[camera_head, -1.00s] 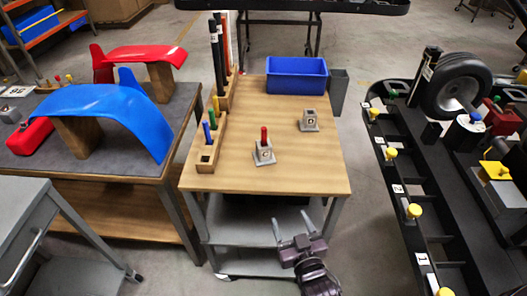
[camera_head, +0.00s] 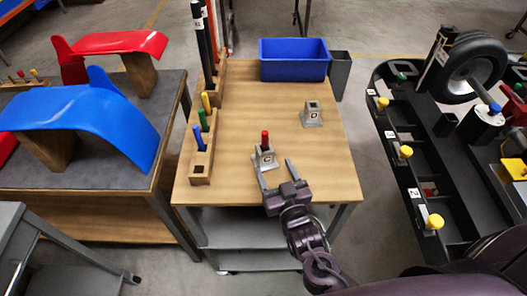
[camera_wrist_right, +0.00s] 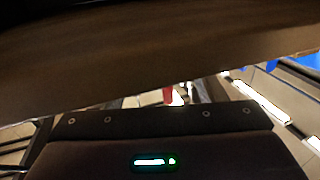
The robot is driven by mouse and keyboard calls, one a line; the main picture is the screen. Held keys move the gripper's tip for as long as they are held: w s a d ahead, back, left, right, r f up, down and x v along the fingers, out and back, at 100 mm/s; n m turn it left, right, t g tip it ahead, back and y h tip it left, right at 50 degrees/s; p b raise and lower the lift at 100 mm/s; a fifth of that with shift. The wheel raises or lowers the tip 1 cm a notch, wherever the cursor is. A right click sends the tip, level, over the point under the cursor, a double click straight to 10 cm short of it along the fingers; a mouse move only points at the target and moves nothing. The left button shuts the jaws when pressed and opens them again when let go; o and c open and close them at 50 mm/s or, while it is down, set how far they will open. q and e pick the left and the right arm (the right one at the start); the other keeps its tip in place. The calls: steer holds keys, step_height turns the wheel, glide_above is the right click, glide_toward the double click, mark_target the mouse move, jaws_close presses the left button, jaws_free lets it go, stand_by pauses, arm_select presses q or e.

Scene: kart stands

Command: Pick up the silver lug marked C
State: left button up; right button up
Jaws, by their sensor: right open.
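The silver lug marked C (camera_head: 264,160) stands on the wooden table top, toward the front, with a red peg (camera_head: 265,139) upright in it. A similar silver lug (camera_head: 313,116), its mark seemingly D, stands behind it to the right and has an empty hole. My right gripper (camera_head: 273,164) is open at the table's front part, its fingers pointing toward the C lug. The left finger overlaps the lug's left front in the head view; I cannot tell whether it touches. The right wrist view is mostly blocked by a brown surface; a small red patch (camera_wrist_right: 168,95) shows. My left gripper is not in view.
A blue bin (camera_head: 294,61) and a grey container (camera_head: 340,75) stand at the back. A wooden rack (camera_head: 200,166) with coloured pegs lines the table's left side. A black tray with yellow-knobbed parts (camera_head: 434,221) is to the right. Table space between the lugs and bin is clear.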

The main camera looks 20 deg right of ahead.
mark_target(267, 157)
steer(key=shift+w+a+r+p, duration=0.2)
steer(key=shift+w+r+p, duration=0.1)
steer(key=shift+w, duration=0.3)
steer(key=shift+w+a+r+p, duration=0.15)
steer(key=shift+w+r+p, duration=0.1)
steer(key=shift+w, duration=0.3)
steer(key=shift+w+a+f, duration=0.1)
steer(key=shift+w+f, duration=0.05)
steer(key=shift+w, duration=1.3)
steer(key=c, duration=1.3)
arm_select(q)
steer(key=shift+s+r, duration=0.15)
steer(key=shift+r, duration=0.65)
arm_select(e)
steer(key=shift+o, duration=0.2)
